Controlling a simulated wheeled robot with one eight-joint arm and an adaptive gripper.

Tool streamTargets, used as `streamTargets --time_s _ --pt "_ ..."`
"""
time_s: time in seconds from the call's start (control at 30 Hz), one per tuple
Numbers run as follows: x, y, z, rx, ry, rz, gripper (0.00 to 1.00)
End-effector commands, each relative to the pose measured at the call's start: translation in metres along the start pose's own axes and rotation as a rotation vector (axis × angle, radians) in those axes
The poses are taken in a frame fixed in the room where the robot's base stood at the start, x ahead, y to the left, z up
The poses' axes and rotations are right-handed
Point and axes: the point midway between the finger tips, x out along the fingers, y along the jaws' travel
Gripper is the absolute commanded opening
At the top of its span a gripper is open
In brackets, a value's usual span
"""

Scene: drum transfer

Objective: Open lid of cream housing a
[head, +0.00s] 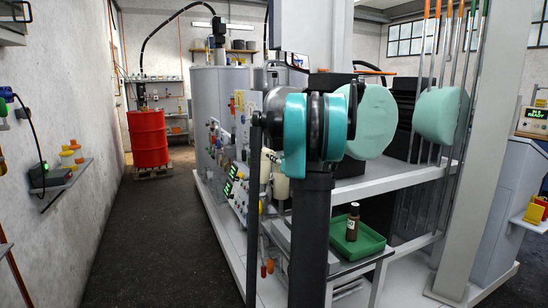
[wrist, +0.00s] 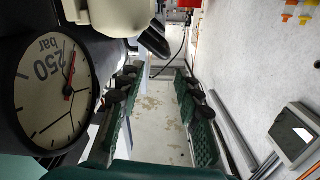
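A cream rounded body (wrist: 112,14), perhaps cream housing a, is cut off by the top edge of the wrist view. No label or lid seam can be made out on it. In the head view, a cream part (head: 281,188) shows at the panel, partly hidden behind my arm; I cannot tell if it is the same thing. My gripper (wrist: 160,95) shows in the wrist view with its two green-padded fingers apart and nothing between them. The cream body lies above the left finger in that picture, apart from the pads. My gripper is hidden behind my arm in the head view.
A round 250 bar gauge (wrist: 50,90) is close at the left of the wrist view. A grey tank (head: 212,110) and a control panel (head: 240,195) stand beyond my arm. A green tray (head: 362,243) holds a brown bottle (head: 352,222). A red drum (head: 148,138) stands down the clear aisle.

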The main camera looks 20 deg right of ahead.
Motion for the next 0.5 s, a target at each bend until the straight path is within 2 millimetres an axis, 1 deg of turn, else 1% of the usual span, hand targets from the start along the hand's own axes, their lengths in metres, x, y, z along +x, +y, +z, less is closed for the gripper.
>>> streamTargets --time_s 0.03,0.13,0.5 --pt "-0.0061 0.0006 -0.0001 0.000 0.000 0.001 0.34" --pt "-0.0129 0.0003 0.0001 0.000 0.000 0.000 0.34" --pt "-0.0154 0.0001 0.0001 0.000 0.000 0.000 0.34"
